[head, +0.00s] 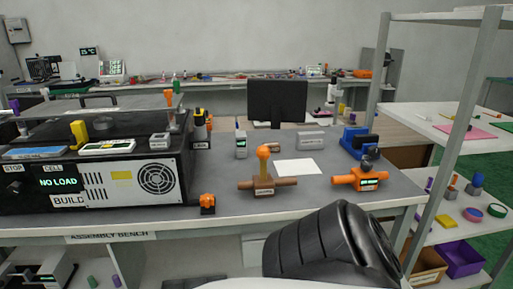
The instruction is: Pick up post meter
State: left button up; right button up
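No object bears a readable "post meter" label, so I cannot tell which one it is. A small upright device with a greenish screen (241,143) stands further back on the bench. A brown horizontal cylinder fixture (285,183) with an upright orange ball-topped lever (263,158) sits in the middle. Neither gripper is in view; a dark rounded arm link of mine fills the bottom centre.
The grey bench (225,213) has free room along its front. A black tester box (100,187) reading "NO LOAD" stands left. A small orange block (208,203), white paper (298,167) and a blue device (358,143) also lie there. A shelf rack (458,130) stands right.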

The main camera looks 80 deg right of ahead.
aim_at(240, 136)
jog(key=k, duration=0.35)
jog(key=z, duration=1.05)
